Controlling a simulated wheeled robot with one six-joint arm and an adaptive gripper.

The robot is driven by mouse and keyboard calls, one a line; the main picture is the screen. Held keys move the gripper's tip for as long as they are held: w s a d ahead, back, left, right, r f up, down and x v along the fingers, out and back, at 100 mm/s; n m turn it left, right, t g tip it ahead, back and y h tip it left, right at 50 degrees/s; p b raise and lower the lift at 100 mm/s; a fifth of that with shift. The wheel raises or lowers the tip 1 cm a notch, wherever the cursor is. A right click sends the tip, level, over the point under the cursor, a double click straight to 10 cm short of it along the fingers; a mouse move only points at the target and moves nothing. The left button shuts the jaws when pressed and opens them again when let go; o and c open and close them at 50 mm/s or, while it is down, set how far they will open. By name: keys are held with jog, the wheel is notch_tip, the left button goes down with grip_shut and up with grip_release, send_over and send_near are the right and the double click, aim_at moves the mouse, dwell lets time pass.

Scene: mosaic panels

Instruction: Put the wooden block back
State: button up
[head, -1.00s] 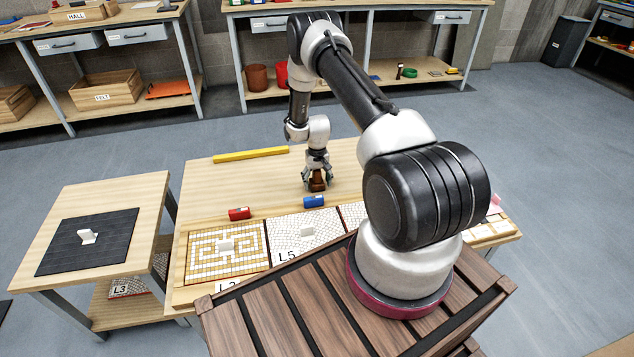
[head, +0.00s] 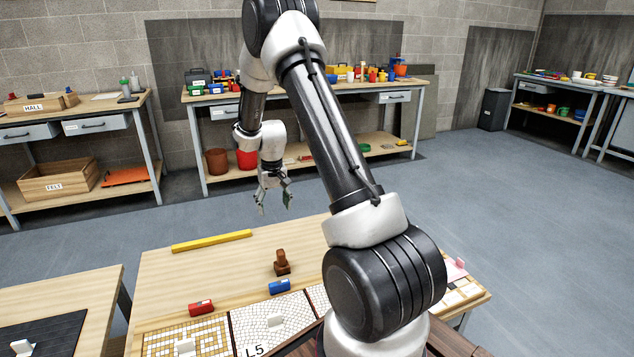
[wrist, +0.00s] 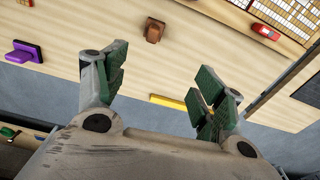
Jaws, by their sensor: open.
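The wooden block (head: 282,262) is brown, with a knob-like upper part. It stands upright on the light wood table (head: 215,268), behind the blue block. It also shows in the wrist view (wrist: 154,31), beyond my fingers. My gripper (head: 274,207) is raised in the air behind and above the wooden block, apart from it. Its green-padded fingers are spread open with nothing between them in the wrist view (wrist: 160,88).
A yellow bar (head: 212,241) lies at the table's back left. A red block (head: 201,308) and a blue block (head: 279,287) lie behind the mosaic panels (head: 186,340). A purple object (wrist: 25,52) shows in the wrist view. The table's middle left is clear.

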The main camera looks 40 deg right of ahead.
jog(key=s+a+r+n+t, duration=0.1)
jog(key=s+a+r, duration=0.1)
jog(key=s+r, duration=0.8)
jog(key=s+a+r+t, duration=0.1)
jog(key=s+a+r, duration=0.3)
jog(key=r, duration=0.9)
jog(key=s+r, duration=0.2)
jog(key=s, duration=0.8)
jog(key=s+a+r+n+t, duration=0.1)
jog(key=s+r, duration=0.2)
jog(key=s, duration=0.8)
jog(key=shift+s+n, duration=0.25)
jog(key=shift+n, duration=0.05)
